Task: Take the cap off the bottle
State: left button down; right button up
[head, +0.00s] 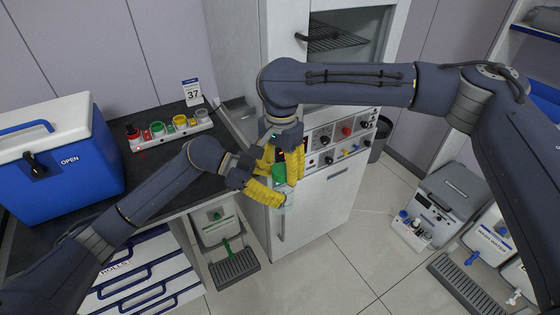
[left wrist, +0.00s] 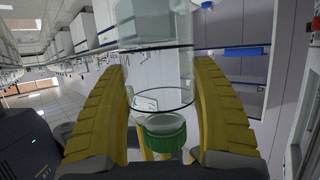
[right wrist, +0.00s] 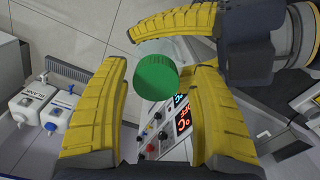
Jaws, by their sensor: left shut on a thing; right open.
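The clear bottle (head: 288,196) is held in front of the white cabinet, its green cap (head: 279,173) facing up toward my right gripper. My left gripper (left wrist: 160,85) is shut on the bottle's clear body (left wrist: 165,65), with a finger on each side; the cap (left wrist: 165,140) is beyond the grip, near the palm side. My right gripper (right wrist: 160,78) is open above the bottle. In the right wrist view the cap (right wrist: 157,78) lies between its fingertips, with a visible gap on the left; contact on the right is unclear. The cap appears seated on the bottle.
A blue cooler box (head: 60,155) and a rack with several coloured caps (head: 170,130) stand on the dark bench at left. The cabinet's control panel (head: 340,135) is close behind the grippers. Bench equipment (head: 440,205) stands at lower right, with open floor between.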

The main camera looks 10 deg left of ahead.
jog(key=shift+f, duration=0.2)
jog(key=shift+c, duration=0.2)
jog(key=c, duration=1.3)
jog(key=shift+a, duration=0.1)
jog(key=shift+c, duration=0.2)
